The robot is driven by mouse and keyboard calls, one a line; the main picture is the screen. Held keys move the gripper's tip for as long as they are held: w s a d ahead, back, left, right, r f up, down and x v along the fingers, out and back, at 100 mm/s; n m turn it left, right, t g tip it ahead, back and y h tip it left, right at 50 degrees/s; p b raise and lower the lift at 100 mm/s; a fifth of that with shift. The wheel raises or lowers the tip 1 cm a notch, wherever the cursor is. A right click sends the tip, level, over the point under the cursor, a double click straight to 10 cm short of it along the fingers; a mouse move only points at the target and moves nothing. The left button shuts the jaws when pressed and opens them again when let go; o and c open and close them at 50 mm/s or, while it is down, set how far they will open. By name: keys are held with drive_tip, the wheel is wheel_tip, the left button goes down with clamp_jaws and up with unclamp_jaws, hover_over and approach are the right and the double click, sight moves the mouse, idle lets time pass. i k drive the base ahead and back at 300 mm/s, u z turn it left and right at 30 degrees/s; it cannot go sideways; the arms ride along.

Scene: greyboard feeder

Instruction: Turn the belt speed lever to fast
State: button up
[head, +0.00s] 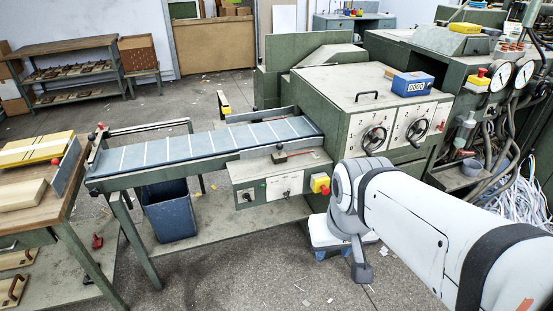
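The feeder's blue belt (205,146) with white cross lines runs from the lower left up to the green machine (335,90). On the belt's near side, above a small control box (285,185), is a small dark lever-like part (279,157) with a thin arm pointing right. I cannot tell for sure that it is the speed lever, and its setting marks are too small to read. The box's front has small dark knobs or switches. My gripper (362,271) seems to be the dark end piece below my white arm, low over the floor, right of the box and apart from it. Its fingers are not clear.
A yellow box with a red button (320,184) sits at the control box's right end. Two handwheels (374,139) are on the machine front. A blue bin (169,210) stands under the belt. A wooden table (30,205) is at left. Cables and paper shreds (515,190) lie at right.

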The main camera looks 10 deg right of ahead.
sight(286, 195)
drive_tip(key=z, duration=2)
drive_tip(key=k, duration=0.7)
drive_tip(key=u, duration=1.2)
drive_tip(key=i, duration=1)
drive_tip(key=u, duration=0.1)
